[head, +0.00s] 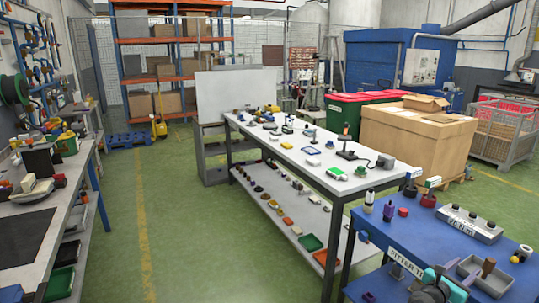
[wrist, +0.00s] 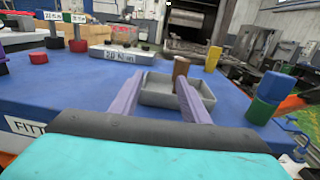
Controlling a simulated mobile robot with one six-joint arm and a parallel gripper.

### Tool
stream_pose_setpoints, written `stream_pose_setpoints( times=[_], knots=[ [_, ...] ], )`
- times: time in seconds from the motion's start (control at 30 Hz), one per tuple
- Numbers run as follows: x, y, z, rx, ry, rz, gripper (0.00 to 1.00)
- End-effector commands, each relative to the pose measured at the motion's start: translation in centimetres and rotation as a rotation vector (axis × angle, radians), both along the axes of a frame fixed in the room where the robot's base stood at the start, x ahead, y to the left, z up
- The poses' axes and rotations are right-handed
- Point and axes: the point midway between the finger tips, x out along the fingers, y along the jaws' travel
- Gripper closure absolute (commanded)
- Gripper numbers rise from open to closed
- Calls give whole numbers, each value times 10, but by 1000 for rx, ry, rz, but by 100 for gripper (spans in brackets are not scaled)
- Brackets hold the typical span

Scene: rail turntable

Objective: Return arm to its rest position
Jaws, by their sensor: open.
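My gripper, with its teal body at the bottom right of the head view (head: 437,286), is over the near part of the blue table (head: 440,220). In the wrist view its two purple fingers (wrist: 161,78) stand wide apart with nothing held between them. Beyond the fingers is a grey open tray (wrist: 155,97) with a brown cylinder (wrist: 180,68) at it. The tray also shows in the head view (head: 466,266), to the right of my gripper.
A labelled grey block (head: 471,223) stands on the blue table. A yellow cylinder (wrist: 213,58) and stacked green and blue pieces (wrist: 266,98) stand right in the wrist view. A white-topped bench (head: 300,150) with many small items lies beyond. Green floor (head: 180,200) is clear on the left.

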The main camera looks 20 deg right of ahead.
Motion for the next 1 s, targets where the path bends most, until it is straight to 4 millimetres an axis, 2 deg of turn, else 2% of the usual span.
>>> stream_pose_setpoints(
  times=[0.03, 0.3, 0.5, 0.8, 1.0],
  knots=[
    [15, 8, -5, 6, 4, 23, 58],
    [96, 60, -40, 44, 30, 154, 58],
    [149, 108, -73, 97, 29, 242, 58],
    [204, 187, -130, 220, -20, 322, 58],
    [224, 241, -172, 326, -84, 331, 58]
  ],
)
